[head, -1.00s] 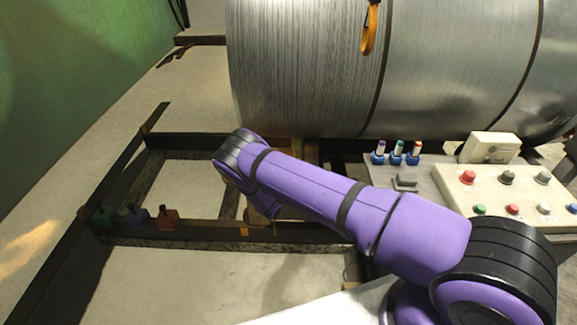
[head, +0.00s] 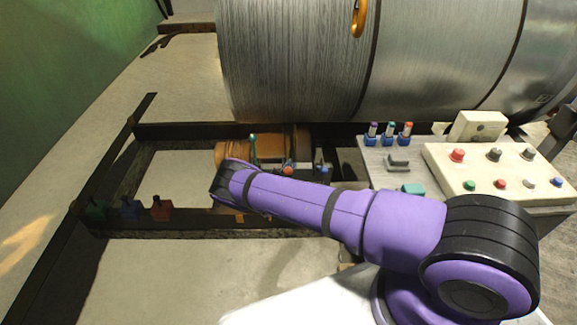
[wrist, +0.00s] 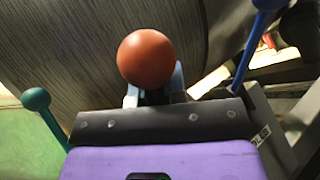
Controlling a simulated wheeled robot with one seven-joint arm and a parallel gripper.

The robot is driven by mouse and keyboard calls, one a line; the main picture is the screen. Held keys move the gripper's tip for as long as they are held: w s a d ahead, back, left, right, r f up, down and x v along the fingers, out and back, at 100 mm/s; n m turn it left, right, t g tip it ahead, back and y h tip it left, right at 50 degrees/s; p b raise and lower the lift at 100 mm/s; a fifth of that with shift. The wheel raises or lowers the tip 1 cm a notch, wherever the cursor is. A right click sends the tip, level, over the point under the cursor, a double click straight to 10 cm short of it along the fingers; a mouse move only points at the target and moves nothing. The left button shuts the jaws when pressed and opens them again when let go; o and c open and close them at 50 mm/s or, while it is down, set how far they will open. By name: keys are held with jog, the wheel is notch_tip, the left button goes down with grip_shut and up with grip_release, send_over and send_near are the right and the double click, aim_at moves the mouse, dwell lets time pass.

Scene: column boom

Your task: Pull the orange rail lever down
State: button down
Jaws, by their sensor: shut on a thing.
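The orange rail lever shows its round orange knob (wrist: 147,58) close up in the wrist view. My gripper (wrist: 154,88) is shut on the lever just below this knob, with a fingertip on each side. The lever's shaft is hidden behind the fingers and the wrist. In the head view the orange knob (head: 288,169) shows just above my purple arm, and my gripper is hidden there. A green-knobbed lever (wrist: 36,99) stands to the left and a blue lever (wrist: 250,45) to the right, both apart from my gripper.
A large ribbed metal drum (head: 300,60) stands close behind the levers. A control panel (head: 500,170) with several buttons lies to the right. Dark rails (head: 200,130) frame the floor, with small coloured blocks (head: 130,210) on the left. Open floor (head: 180,270) lies in front.

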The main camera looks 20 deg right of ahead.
jog(key=shift+a, duration=0.15)
jog(key=c, duration=1.2)
grip_release()
jog(key=shift+o, duration=0.2)
jog(key=v, duration=1)
jog(key=shift+s+a+f, duration=0.2)
jog(key=shift+a, duration=0.1)
